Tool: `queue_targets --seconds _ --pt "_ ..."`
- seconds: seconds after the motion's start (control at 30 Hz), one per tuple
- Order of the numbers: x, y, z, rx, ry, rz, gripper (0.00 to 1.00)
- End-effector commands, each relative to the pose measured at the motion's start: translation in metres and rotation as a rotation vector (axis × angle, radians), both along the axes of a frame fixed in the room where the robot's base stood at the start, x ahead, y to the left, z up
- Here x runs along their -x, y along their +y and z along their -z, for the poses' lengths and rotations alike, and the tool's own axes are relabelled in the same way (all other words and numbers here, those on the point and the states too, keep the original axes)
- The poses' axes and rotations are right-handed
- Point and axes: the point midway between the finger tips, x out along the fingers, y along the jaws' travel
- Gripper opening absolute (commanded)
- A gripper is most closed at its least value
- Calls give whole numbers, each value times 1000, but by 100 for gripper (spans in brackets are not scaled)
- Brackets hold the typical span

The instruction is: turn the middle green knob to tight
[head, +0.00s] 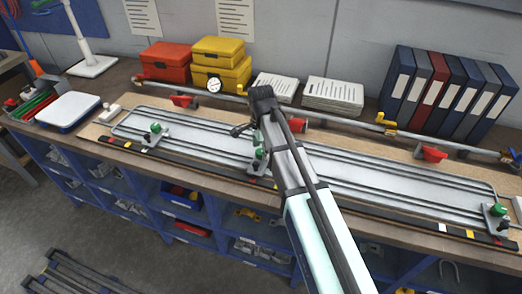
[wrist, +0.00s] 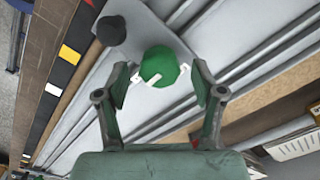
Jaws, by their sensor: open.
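The middle green knob (wrist: 160,68) is large in the wrist view, between the two open fingers of my gripper (wrist: 162,82). A gap shows between the knob and each finger. White marks show on its near edge; I cannot read its setting. A grey plate with a black round cap (wrist: 110,30) lies beside it. In the head view, my gripper (head: 248,132) is over the middle clamp, and the knob (head: 257,154) is partly hidden by my arm. A left green knob (head: 155,127) and a right green knob (head: 498,210) sit at the ends of the long metal panel (head: 380,180).
A long rail with red clamps (head: 430,153) runs behind the panel. Red (head: 165,63) and yellow (head: 221,75) boxes, paper stacks (head: 333,94) and binders (head: 445,90) stand along the wall. A white tray (head: 68,109) is at the left. Blue shelving with bins is below.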

Motion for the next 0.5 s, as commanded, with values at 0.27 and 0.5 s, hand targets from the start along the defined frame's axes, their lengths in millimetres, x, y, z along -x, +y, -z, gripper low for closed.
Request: queue_targets --seconds 0.27,0.5 --pt "-1 0 -46 -1 -3 0 68" --pt "-1 0 -89 -1 -2 0 68"
